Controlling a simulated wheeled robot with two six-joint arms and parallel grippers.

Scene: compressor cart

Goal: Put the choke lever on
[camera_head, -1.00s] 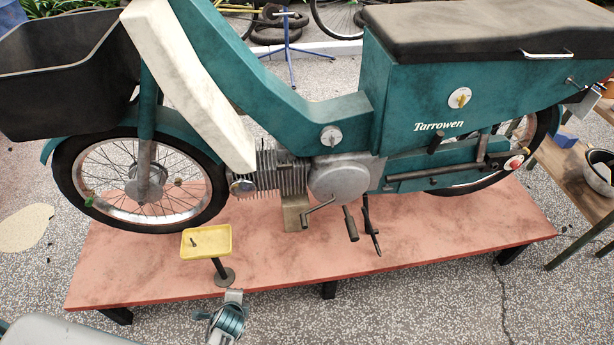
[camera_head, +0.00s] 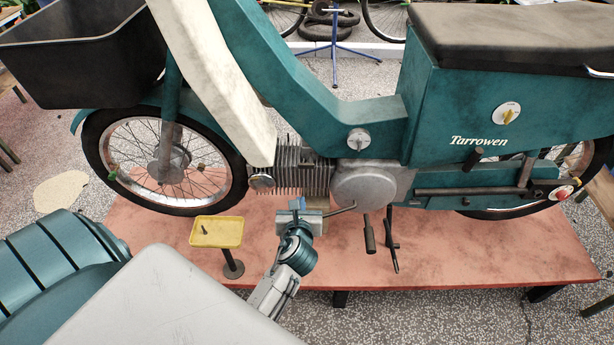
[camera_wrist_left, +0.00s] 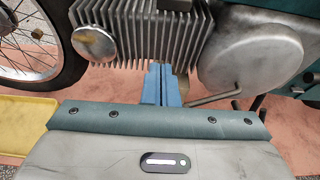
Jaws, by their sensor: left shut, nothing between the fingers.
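A teal moped (camera_head: 420,140) stands on a red platform. I cannot tell from markings which is the choke lever. My left gripper (camera_head: 297,204) is shut and empty, in front of the engine's lower fins, right of and below the front dial. Its blue fingers (camera_wrist_left: 162,85) are together. My right gripper is out of view.
A yellow tray (camera_head: 217,241) on a short stand, with a small dark peg in it, stands left of my left gripper. A crank and pedals (camera_head: 369,233) stick out to the right. The red platform (camera_head: 480,250) is mostly clear at the right front.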

